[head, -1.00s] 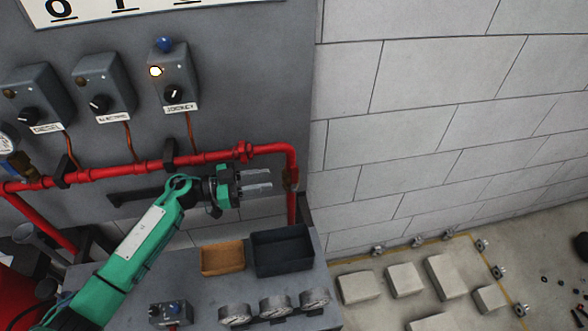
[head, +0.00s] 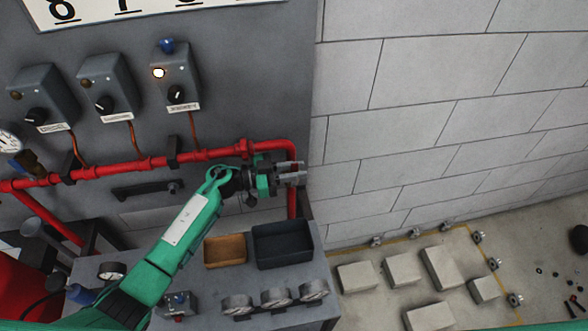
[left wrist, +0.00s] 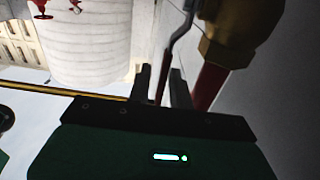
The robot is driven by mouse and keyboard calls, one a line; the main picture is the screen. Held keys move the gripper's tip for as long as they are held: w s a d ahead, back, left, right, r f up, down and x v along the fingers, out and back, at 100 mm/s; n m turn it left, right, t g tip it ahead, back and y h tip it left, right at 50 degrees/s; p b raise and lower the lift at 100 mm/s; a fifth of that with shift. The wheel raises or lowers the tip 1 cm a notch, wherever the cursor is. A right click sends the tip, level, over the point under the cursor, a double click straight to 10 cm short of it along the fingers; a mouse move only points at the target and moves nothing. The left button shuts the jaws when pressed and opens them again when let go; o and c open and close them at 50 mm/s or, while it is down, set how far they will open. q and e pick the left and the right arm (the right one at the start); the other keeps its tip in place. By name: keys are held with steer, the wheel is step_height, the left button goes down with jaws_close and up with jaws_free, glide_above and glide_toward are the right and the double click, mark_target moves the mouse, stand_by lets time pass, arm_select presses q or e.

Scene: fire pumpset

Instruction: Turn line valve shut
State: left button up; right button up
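The line valve shows in the left wrist view as a brass body (left wrist: 232,28) on the red pipe (left wrist: 209,84), with a thin grey lever (left wrist: 181,30) beside it. The lever's end reaches down between the fingers of my left gripper (left wrist: 161,88). The fingers stand apart, with a narrow gap around the lever; I cannot tell whether either touches it. In the head view my left gripper (head: 292,173) is in front of the vertical red pipe at the panel's right edge and hides most of the valve. My right gripper is not in view.
A horizontal red pipe (head: 118,166) runs along the grey panel, below several switch boxes. Below the arm, a bench holds an orange tray (head: 225,251), a dark bin (head: 284,245) and gauges (head: 276,298). Pale blocks (head: 441,268) lie on the floor at right.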

arm_select(q)
steer(key=c, duration=0.3)
jaws_close()
steer(key=shift+a+f, duration=0.1)
steer(key=shift+f, duration=0.1)
steer(key=a+h+b, duration=0.1)
steer(key=h+b, duration=0.1)
steer(key=b, duration=0.1)
steer(key=a+h+b, duration=0.1)
steer(key=h+b, duration=0.1)
steer(key=b, duration=0.1)
steer(key=a+t+h+b, duration=0.1)
steer(key=b, duration=0.3)
steer(key=shift+s+a+f+h, duration=0.25)
steer(key=shift+s+f+h, duration=0.1)
steer(key=shift+h, duration=0.05)
